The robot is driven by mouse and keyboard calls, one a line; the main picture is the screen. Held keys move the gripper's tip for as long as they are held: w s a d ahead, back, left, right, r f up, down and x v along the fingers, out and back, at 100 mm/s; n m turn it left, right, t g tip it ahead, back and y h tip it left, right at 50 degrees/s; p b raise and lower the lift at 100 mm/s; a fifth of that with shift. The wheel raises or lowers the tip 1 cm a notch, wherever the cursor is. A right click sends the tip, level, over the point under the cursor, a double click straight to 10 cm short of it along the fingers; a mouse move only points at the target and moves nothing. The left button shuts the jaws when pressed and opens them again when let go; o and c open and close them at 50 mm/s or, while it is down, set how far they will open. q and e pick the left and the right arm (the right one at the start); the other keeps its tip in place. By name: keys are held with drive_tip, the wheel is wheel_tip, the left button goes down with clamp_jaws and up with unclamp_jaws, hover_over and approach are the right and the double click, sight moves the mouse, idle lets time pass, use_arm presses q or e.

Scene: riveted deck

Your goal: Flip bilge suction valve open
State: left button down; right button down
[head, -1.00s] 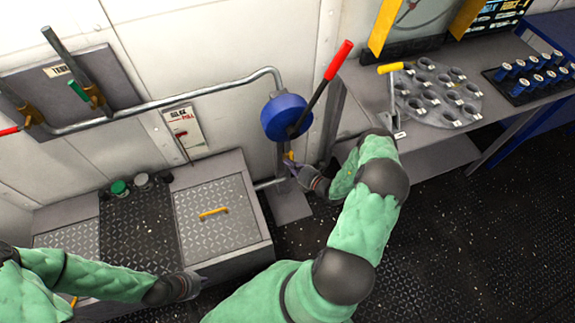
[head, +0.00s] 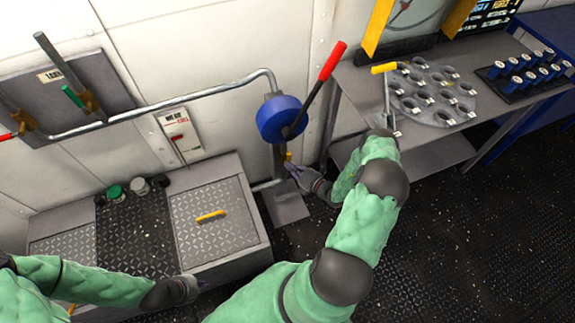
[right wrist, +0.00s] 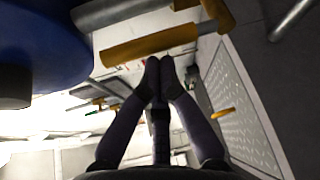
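A small yellow valve handle (head: 288,156) sits on the pipe below the blue pump body (head: 279,119). In the right wrist view the yellow handle (right wrist: 150,47) lies crosswise just beyond my fingertips, with its pivot end at the right. My right gripper (head: 290,166) is at the pipe, close to the handle. In the right wrist view its fingertips (right wrist: 160,66) are together with nothing seen between them; whether they touch the handle I cannot tell. My left gripper (head: 192,287) hangs low in front of the deck box; its fingers are too unclear to read.
A red-gripped pump lever (head: 334,62) slants up to the right of the pump. A workbench (head: 357,92) with a grey holed plate (head: 432,95) stands at the right. A low box with a hatch (head: 212,232) is at the left. The floor at the lower right is clear.

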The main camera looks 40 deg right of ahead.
drive_tip(key=v, duration=1)
idle(0.3)
